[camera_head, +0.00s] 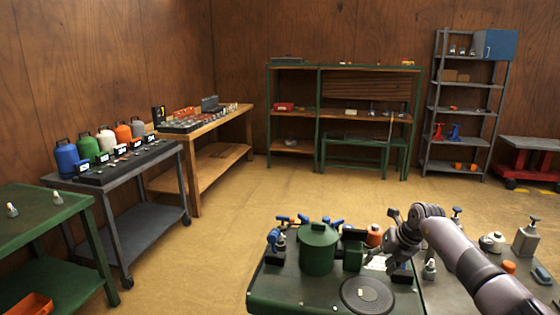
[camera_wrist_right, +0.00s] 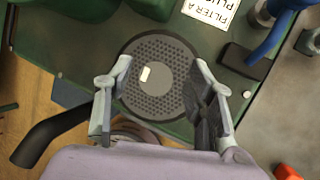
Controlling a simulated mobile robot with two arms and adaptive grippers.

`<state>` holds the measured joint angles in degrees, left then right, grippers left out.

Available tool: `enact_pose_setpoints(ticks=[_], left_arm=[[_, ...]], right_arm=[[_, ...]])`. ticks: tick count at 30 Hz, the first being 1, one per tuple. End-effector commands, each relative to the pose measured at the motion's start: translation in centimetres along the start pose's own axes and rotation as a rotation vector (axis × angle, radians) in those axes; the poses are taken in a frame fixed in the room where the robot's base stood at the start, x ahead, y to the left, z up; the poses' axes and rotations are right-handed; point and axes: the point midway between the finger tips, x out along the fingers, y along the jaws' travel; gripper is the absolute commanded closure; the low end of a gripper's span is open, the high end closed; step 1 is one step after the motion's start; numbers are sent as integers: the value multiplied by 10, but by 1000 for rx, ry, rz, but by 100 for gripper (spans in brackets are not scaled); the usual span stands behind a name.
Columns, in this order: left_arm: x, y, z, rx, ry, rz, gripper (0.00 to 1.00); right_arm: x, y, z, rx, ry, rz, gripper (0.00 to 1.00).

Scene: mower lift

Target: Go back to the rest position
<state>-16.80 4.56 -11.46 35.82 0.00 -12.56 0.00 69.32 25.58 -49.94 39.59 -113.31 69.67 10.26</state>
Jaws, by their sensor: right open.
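My right gripper (camera_head: 384,262) is over the green-topped table at the front, with its arm reaching in from the lower right. In the right wrist view the gripper (camera_wrist_right: 162,68) is open and empty. Its two fingers are spread apart above a round dark perforated plate (camera_wrist_right: 160,105) with a small pale piece (camera_wrist_right: 146,73) lying on it. The plate also shows in the head view (camera_head: 368,297). My left gripper is out of view.
On the green table (camera_head: 280,290) stand a green canister (camera_head: 318,248) and blue-handled fittings (camera_head: 275,239). A grey bottle (camera_head: 526,238) stands to the right of my arm. A cart with coloured jugs (camera_head: 66,158) is at the left. The floor (camera_head: 200,255) between is clear.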

Motion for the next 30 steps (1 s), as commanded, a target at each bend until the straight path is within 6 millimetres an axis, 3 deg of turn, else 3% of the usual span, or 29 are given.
enact_pose_setpoints(ticks=[5, 8, 9, 12, 15, 17, 19, 23, 26, 30], left_arm=[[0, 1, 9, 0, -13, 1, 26], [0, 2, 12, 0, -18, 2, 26], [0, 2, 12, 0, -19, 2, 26], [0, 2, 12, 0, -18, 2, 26], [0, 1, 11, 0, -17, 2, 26], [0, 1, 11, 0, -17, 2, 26], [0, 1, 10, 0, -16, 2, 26], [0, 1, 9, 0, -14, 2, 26], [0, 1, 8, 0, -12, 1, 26], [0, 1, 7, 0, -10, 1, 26]], right_arm=[[37, 78, -16, -3, -97, 247, 50], [50, 146, -33, 57, -192, 484, 50], [48, 174, -40, 107, -240, 593, 50], [30, 219, -53, 289, -357, 833, 50], [5, 233, -62, 539, -464, 1018, 50], [-9, 227, -69, 717, -522, 1097, 50], [-21, 208, -78, 943, -580, 1156, 50], [-28, 151, -112, 1397, -658, 1157, 50], [-21, 100, -157, 1754, -682, 1062, 50], [-8, 44, -246, 2200, -654, 808, 50]])
